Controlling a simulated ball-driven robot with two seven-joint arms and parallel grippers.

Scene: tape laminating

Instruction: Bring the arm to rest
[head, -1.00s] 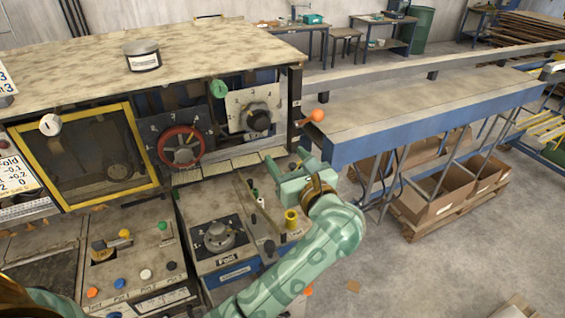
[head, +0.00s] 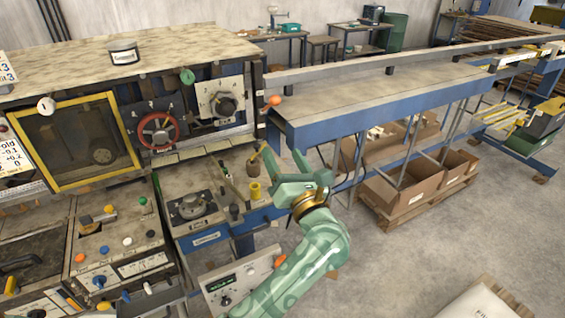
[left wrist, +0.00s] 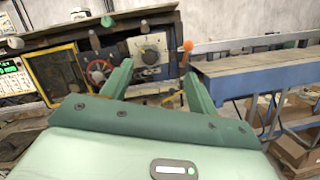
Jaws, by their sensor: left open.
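My left gripper (head: 297,172) is green and stands in front of the control panel of the machine, near the corner of the blue-edged conveyor table. Its two fingers are apart with nothing between them. In the left wrist view the open fingers (left wrist: 158,88) point towards the machine front, with the white dial plate (left wrist: 150,52) between them. My right gripper is not in view.
The machine has a red handwheel (head: 157,132), an orange knob (head: 274,100) and a panel dial (head: 192,206). The conveyor table (head: 375,95) runs off to the right. Cardboard boxes (head: 405,190) sit on a pallet below. The grey floor at right is mostly clear.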

